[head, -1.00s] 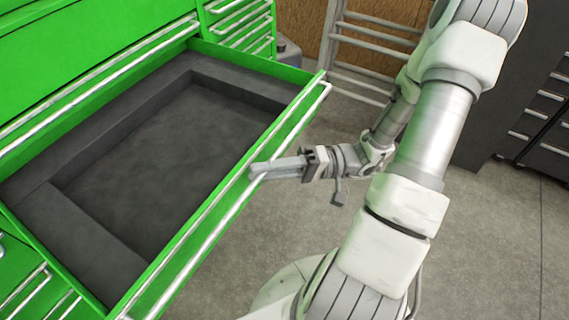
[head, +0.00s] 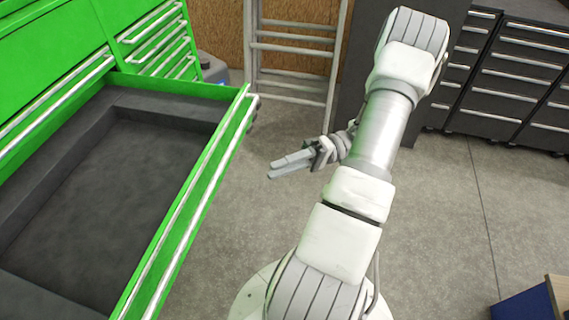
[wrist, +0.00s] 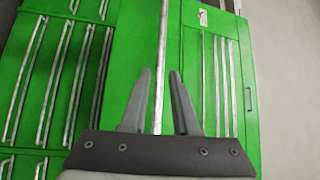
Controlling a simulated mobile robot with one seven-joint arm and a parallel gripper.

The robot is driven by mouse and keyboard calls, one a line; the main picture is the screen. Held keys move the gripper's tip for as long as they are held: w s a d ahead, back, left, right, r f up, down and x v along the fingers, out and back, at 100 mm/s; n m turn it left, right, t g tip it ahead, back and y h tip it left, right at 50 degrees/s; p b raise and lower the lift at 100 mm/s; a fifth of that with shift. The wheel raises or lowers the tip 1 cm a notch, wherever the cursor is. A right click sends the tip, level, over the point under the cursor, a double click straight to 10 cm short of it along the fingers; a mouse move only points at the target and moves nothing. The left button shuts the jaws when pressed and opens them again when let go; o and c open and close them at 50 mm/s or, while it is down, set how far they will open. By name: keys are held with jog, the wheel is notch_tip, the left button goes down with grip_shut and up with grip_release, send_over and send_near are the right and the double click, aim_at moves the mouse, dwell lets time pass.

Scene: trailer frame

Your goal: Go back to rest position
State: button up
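My gripper (head: 272,170) hangs over the floor to the right of the open drawer, clear of its handle. Its two fingers are apart with nothing between them. The wrist view also shows my gripper (wrist: 160,74) with a gap between the fingers, pointing toward the green cabinet front. The drawer (head: 218,142) is green with a dark grey lining, pulled out and empty where it shows. A long silver handle (head: 196,212) runs along its front edge.
The green cabinet (head: 50,45) stands at the left. A metal ladder (head: 293,47) leans at the back. Dark drawer cabinets (head: 510,75) stand at the back right, and a blue box (head: 522,308) shows at the lower right. The grey floor (head: 440,220) between is clear.

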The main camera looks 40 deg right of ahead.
jog(key=shift+d, duration=0.45)
jog(key=shift+a, duration=0.1)
